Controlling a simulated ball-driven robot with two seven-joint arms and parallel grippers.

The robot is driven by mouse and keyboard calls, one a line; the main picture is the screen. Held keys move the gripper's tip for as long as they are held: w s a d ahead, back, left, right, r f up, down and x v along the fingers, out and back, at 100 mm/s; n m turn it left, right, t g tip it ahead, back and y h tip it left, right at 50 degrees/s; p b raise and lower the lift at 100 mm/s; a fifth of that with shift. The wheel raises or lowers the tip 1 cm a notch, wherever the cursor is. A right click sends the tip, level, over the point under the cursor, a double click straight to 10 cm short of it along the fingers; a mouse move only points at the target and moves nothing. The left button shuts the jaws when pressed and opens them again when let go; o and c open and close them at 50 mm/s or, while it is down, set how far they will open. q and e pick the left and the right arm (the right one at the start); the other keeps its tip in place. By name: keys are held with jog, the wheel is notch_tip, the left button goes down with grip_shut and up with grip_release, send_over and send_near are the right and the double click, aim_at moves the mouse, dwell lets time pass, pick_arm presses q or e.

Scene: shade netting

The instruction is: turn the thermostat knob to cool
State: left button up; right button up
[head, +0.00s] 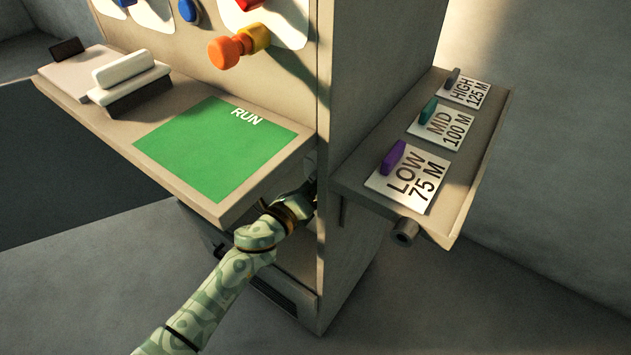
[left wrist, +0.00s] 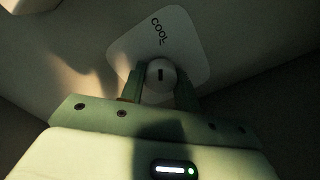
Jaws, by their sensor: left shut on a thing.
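The thermostat knob (left wrist: 160,68) is a small pale round knob with a dark bar on its face, seen in the left wrist view. It sits on a pale plate (left wrist: 192,50) marked COOL. The bar stands nearly upright in that view, roughly in line with the word COOL above it. My left gripper (left wrist: 160,83) is shut on the knob, with one finger on each side. In the head view my left arm comes from the bottom, and its gripper (head: 311,190) is partly hidden beside the cabinet under the shelf. The knob is hidden there. My right gripper is not in view.
A shelf with a green RUN pad (head: 215,150) juts out above my left wrist. A white-handled block (head: 128,78) stands on it. A side shelf (head: 455,205) at right carries LOW, MID and HIGH plates. An orange knob (head: 228,52) is on the cabinet front.

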pick_arm(q)
jog(key=o, duration=1)
jog(key=shift+c, duration=0.2)
jog(key=p+v, duration=0.3)
jog(key=v, duration=1.3)
jog(key=shift+p, duration=0.3)
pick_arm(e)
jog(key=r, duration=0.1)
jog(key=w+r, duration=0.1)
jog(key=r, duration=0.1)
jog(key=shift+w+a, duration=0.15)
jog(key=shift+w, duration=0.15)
pick_arm(q)
jog(key=shift+s+a, duration=0.15)
